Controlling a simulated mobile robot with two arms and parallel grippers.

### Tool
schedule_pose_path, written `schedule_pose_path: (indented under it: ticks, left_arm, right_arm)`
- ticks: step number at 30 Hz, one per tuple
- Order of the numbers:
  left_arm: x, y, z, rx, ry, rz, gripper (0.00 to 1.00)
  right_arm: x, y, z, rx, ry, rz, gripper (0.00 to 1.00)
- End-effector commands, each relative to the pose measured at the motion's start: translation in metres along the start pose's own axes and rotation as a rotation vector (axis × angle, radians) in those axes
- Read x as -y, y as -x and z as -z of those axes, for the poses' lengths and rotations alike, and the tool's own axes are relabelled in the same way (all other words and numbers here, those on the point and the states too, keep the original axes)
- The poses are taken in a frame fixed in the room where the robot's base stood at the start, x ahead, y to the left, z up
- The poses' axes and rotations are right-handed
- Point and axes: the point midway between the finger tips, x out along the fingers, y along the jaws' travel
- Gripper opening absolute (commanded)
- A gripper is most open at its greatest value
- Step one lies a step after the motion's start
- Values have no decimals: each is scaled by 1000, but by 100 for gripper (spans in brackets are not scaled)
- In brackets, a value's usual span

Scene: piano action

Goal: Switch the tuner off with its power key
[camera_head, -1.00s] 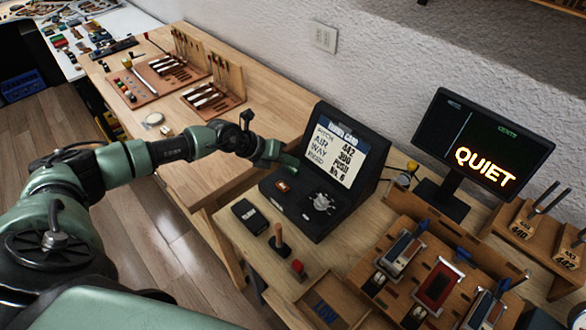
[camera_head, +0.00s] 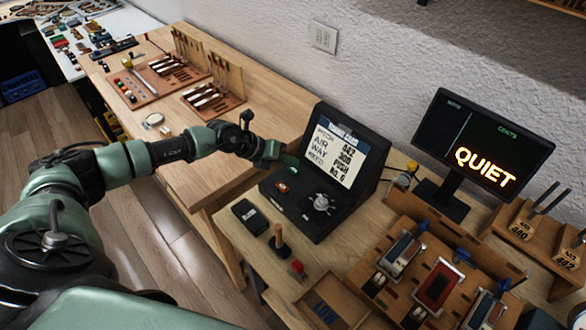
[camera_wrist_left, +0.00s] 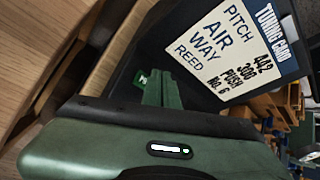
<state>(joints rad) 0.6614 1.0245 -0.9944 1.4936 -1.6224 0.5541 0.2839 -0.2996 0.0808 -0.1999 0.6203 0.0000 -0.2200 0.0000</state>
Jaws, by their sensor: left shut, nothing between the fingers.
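The black console with a tuning card on its sloped screen (camera_head: 334,155) stands on the bench; its card also shows in the left wrist view (camera_wrist_left: 225,50). A red key (camera_head: 283,187) and a silver knob (camera_head: 320,203) sit on its lower deck. A black monitor (camera_head: 483,150) to the right reads "CENTS" and "QUIET". My left gripper (camera_head: 289,162) is shut and empty at the console's left side, beyond the red key. In the left wrist view its green fingers (camera_wrist_left: 162,90) lie together by a small green patch with a white mark (camera_wrist_left: 142,79). I cannot tell whether they touch the console. My right gripper is not in view.
A small black box (camera_head: 249,216), a wooden-handled tool (camera_head: 279,241) and a red button (camera_head: 297,268) stand in front of the console. A wooden rack (camera_head: 405,292) with reed parts is at the lower right. Tuning forks (camera_head: 545,205) stand at the far right.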

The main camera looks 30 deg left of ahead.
Motion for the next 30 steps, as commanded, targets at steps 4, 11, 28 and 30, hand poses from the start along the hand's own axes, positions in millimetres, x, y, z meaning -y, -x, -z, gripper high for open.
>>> schedule_pose_path:
  ticks: [4, 11, 28, 30]
  left_arm:
    - [0, 0, 0, 0, 0, 0, 0]
    - [0, 0, 0, 0, 0, 0, 0]
    - [-5, -6, 5, 0, 0, 0, 0]
    - [-4, -6, 5, 0, 0, 0, 0]
  right_arm:
    - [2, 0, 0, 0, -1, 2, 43]
    - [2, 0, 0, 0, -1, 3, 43]
    - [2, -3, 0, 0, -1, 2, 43]
    - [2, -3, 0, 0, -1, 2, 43]
